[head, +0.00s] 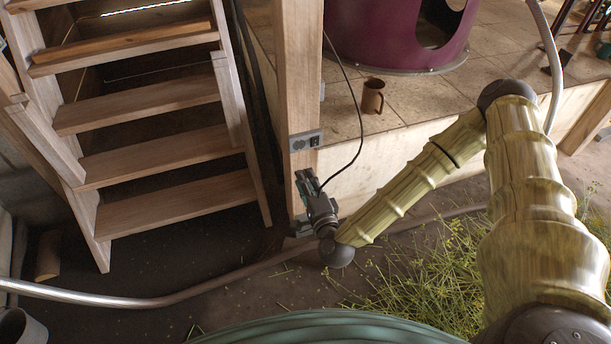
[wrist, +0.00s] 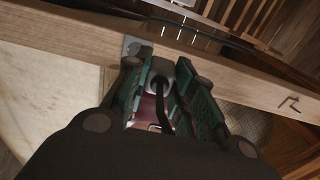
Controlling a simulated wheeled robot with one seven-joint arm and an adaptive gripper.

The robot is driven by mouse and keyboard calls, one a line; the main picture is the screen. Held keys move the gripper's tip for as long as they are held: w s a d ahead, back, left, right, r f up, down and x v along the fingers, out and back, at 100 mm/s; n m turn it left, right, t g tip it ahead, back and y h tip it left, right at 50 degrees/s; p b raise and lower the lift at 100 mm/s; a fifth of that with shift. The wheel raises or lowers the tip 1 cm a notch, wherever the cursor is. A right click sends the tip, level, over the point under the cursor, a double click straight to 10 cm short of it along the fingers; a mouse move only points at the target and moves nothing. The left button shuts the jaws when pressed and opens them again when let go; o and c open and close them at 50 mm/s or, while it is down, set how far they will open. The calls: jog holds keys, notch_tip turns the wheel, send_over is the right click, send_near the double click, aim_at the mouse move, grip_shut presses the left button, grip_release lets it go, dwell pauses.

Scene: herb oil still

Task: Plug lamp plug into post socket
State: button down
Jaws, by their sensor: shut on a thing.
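The wooden post (head: 302,70) stands upright beside the stairs. The post socket (head: 305,140) is a grey plate with a dark outlet on the post's face. My gripper (head: 305,178) is just below the socket in the head view, close to the post. In the wrist view, its green fingers (wrist: 162,80) are shut on the lamp plug (wrist: 160,70), a grey block with a black cord leading back toward the palm. A grey plate, likely the socket's (wrist: 131,46), shows on the post beyond the left finger, partly hidden. The plug's front end and any contact with the socket are hidden.
The black cord (head: 358,112) runs from the gripper up over the tiled platform. A brown mug (head: 372,96) stands near the platform edge, close to the cord. Wooden stairs (head: 150,150) are on the left. A pale hose (head: 150,301) and cut herbs (head: 430,270) lie on the ground.

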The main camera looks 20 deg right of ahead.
jog(key=b, duration=1.2)
send_near(299, 145)
jog(key=s+a, duration=0.1)
jog(key=s, duration=0.1)
jog(key=w+d+b, duration=0.1)
jog(key=b, duration=0.2)
jog(key=shift+w+d, duration=0.1)
jog(key=shift+w, duration=0.3)
jog(key=shift+w+b, duration=0.35)
jog(key=shift+w, duration=2.3)
jog(key=shift+w, duration=0.6)
jog(key=c, duration=1.1)
grip_release()
jog(key=shift+s, duration=0.1)
